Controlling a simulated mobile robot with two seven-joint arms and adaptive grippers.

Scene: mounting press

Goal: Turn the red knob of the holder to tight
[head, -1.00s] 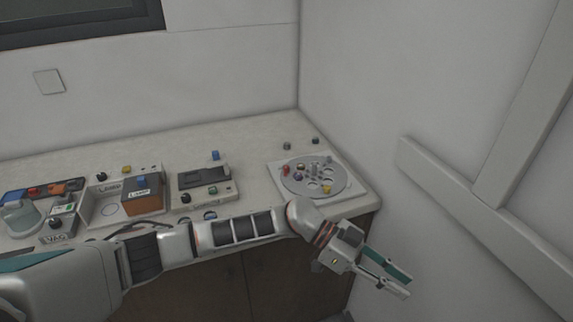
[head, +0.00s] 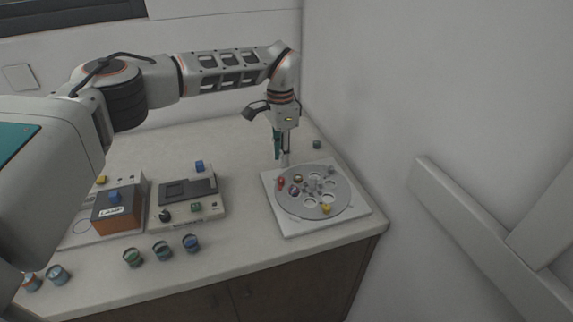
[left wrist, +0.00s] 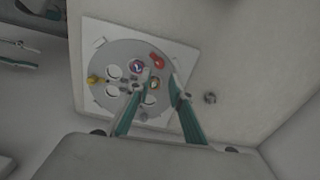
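The holder is a grey round disc (head: 292,207) with several holes, on a white square plate (head: 297,229) at the right end of the counter. Its red knob (head: 281,184) sits at the disc's left rim in the head view. In the left wrist view the red knob (left wrist: 157,61) shows beyond and between the fingertips. A yellow knob (head: 326,208) is on the disc's near side. My left gripper (head: 281,160) points down above the disc's far left edge. Its fingers (left wrist: 162,88) are apart with nothing between them. My right gripper is out of view.
A grey device (head: 187,211) with a dark screen and an orange-brown box marked LAMP (head: 118,217) stand to the left. Several small jars (head: 162,250) line the front. A wall and slanted beam (head: 480,225) are on the right.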

